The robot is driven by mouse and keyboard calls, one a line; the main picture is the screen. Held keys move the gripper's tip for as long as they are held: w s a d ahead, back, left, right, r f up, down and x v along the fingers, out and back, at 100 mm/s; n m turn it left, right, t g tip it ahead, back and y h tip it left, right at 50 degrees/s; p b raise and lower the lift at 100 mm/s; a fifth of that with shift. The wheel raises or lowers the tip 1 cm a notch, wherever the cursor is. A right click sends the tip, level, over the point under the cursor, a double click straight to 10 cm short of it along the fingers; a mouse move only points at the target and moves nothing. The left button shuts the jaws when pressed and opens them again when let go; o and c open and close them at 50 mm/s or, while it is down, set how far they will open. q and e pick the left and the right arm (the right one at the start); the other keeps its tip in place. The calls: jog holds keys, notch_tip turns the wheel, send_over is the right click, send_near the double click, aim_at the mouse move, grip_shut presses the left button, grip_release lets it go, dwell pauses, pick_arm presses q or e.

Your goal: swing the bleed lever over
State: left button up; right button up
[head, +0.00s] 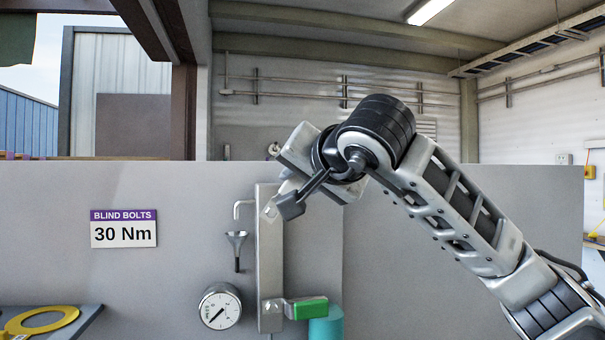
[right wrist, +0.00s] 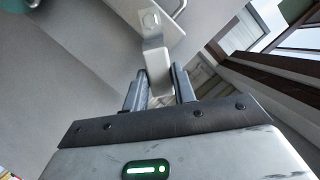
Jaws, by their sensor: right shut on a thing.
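The bleed lever (right wrist: 158,75) shows in the right wrist view as a pale grip on a bent metal strap with a bolt at its far end. My right gripper (right wrist: 158,70) is shut on the pale grip, one dark finger on each side. In the head view my right gripper (head: 290,205) is at the upper part of an upright metal plate (head: 270,262). The lever's metal strap (head: 269,211) shows beside a dark finger there; its grip is mostly hidden by my gripper. My left gripper is in neither view.
A green-handled lever (head: 306,308) and a teal cylinder (head: 327,326) are low by the plate. A pressure gauge (head: 220,306) and a funnel (head: 236,248) are left of it. A sign (head: 123,228) is on the grey panel (head: 170,265). A yellow ring (head: 42,320) lies at lower left.

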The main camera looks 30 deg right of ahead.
jog(key=o, duration=0.8)
jog(key=shift+o, duration=0.2)
jog(key=shift+s+a+b, duration=0.2)
jog(key=shift+s, duration=0.6)
jog(key=shift+s+a+b, duration=0.2)
jog(key=shift+s, duration=0.6)
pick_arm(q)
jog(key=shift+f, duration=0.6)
pick_arm(e)
jog(key=s, duration=0.2)
jog(key=shift+s+a, duration=0.3)
jog(key=shift+a, duration=0.05)
pick_arm(q)
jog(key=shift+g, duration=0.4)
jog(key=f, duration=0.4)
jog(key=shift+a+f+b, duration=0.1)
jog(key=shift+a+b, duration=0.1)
jog(key=shift+b, duration=0.2)
pick_arm(e)
jog(key=v, duration=1.6)
jog(key=shift+a, duration=0.1)
